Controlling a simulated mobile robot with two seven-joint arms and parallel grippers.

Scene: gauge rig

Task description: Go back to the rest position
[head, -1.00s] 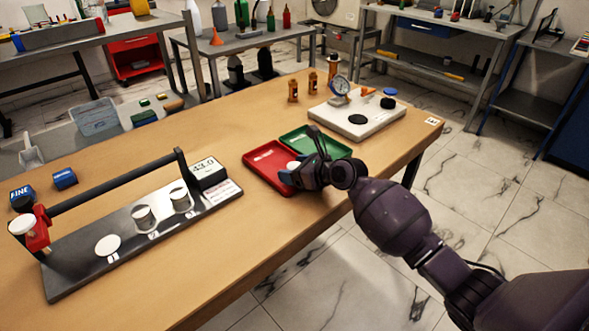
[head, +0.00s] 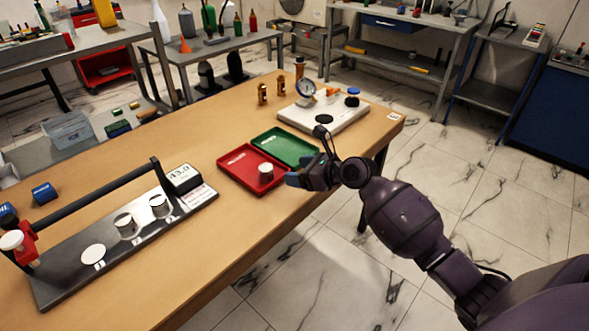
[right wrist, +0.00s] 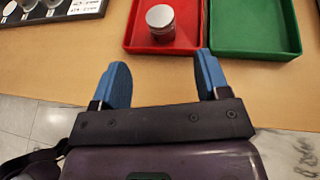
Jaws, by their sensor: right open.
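My right gripper (head: 302,178) is open and empty, just off the front edge of the red tray. In the right wrist view its two blue fingers (right wrist: 160,82) stand wide apart with nothing between them. A metal cylinder (head: 265,172) stands upright in the red tray (head: 237,160); it also shows in the right wrist view (right wrist: 161,22), beyond the fingers and apart from them. My left gripper is in neither view.
A green tray (head: 290,143) adjoins the red one. A white plate (head: 335,122) with a dial gauge (head: 306,89) stands behind. The wooden table (head: 200,135) has bare room, and the floor at right is clear.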

